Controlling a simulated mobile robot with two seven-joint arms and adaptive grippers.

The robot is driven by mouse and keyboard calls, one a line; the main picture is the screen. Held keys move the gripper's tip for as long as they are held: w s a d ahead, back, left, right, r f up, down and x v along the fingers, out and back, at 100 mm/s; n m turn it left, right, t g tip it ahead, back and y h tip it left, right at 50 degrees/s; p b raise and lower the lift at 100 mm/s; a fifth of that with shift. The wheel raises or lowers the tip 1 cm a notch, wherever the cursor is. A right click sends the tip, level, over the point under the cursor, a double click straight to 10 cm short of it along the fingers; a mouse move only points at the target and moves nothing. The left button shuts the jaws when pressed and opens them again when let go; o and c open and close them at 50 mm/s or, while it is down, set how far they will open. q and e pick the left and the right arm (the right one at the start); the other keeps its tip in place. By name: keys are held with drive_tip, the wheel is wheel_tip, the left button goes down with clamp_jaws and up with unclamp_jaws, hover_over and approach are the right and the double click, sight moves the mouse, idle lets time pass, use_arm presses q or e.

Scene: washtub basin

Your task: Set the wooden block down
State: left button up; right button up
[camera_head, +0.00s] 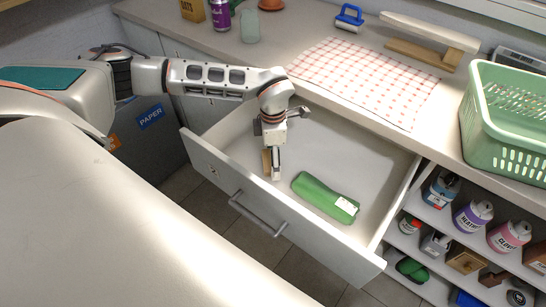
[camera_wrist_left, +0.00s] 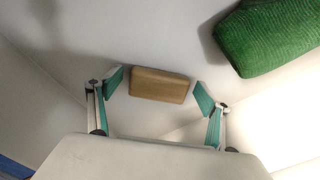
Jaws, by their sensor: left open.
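The wooden block (camera_wrist_left: 160,85) is a small tan-brown bar that appears to lie on the white floor of the open drawer (camera_head: 330,243). In the wrist view it sits between the spread fingertips of my left gripper (camera_wrist_left: 158,89), with a gap on each side. In the head view my left gripper (camera_head: 272,168) points down into the drawer's left part, and only a tan sliver of the block (camera_head: 266,162) shows beside the fingers. My left gripper is open. My right gripper is not in view.
A green folded cloth with a white label (camera_head: 325,197) lies in the drawer to the right of the gripper. The drawer walls stand around both. The counter above holds a checked cloth (camera_head: 365,80) and a green basket (camera_head: 505,115). Shelves with bottles (camera_head: 473,216) are at the right.

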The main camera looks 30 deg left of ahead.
use_arm(q)
wheel_tip(320, 180, up, 12)
drive_tip(key=p, duration=0.1)
drive_tip(key=shift+r, duration=0.15)
idle(0.3)
idle(0.3)
